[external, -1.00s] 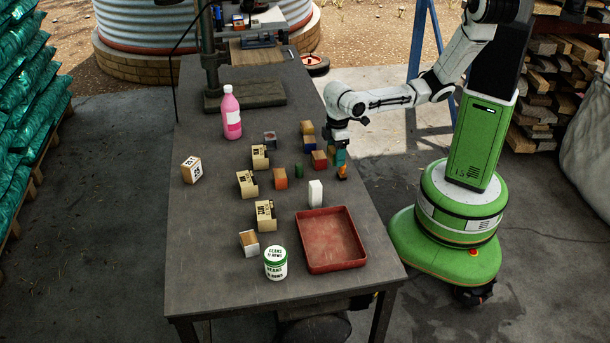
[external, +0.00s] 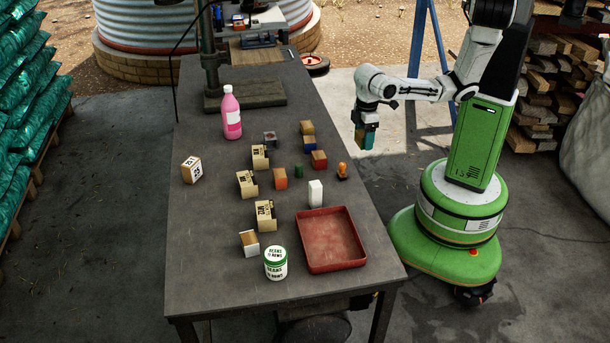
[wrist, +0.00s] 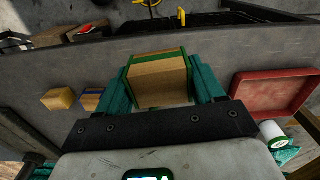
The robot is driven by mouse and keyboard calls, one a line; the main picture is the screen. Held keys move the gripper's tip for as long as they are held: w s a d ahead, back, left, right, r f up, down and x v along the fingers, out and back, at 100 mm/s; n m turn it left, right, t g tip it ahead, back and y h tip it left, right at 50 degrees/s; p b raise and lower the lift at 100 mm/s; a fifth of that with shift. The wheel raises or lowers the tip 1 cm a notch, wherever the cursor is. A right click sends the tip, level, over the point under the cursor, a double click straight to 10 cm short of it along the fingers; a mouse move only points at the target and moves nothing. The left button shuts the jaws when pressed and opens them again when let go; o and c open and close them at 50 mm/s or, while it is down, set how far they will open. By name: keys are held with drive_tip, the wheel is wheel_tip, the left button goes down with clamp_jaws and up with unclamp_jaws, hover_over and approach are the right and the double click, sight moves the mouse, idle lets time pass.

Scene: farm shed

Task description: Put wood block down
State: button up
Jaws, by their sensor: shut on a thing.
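My gripper (external: 364,142) is shut on a wood block (wrist: 160,80). In the wrist view the block is brown with green edges, clasped between two teal fingers. In the external view my gripper hangs in the air just off the table's right edge, right of the small orange item. The block is too small and covered by the fingers to make out clearly there. The table (external: 200,285) stands to the left of my gripper.
A red tray (external: 333,262) lies at the front right of the table. A small orange item (external: 342,171), a red block (external: 319,160), a white block (external: 315,194) and a green cylinder (external: 299,171) stand near the right edge. Cream blocks, a pink bottle (external: 231,112) and a can (external: 275,263) are further left.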

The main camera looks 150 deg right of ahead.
drive_tip(key=w+a+m+p, duration=0.1)
drive_tip(key=w+a, duration=0.5)
drive_tip(key=w, duration=0.4)
drive_tip(key=w+a, duration=0.5)
drive_tip(key=w, duration=0.4)
drive_tip(key=b, duration=0.2)
hover_over(329, 242)
drive_tip(key=f, duration=0.8)
drive_tip(key=shift+s+f, duration=0.15)
drive_tip(key=shift+s, duration=0.25)
drive_tip(key=shift+w+f, duration=0.25)
drive_tip(key=shift+f, duration=1.65)
drive_tip(key=shift+f, duration=0.1)
drive_tip(key=o, duration=1)
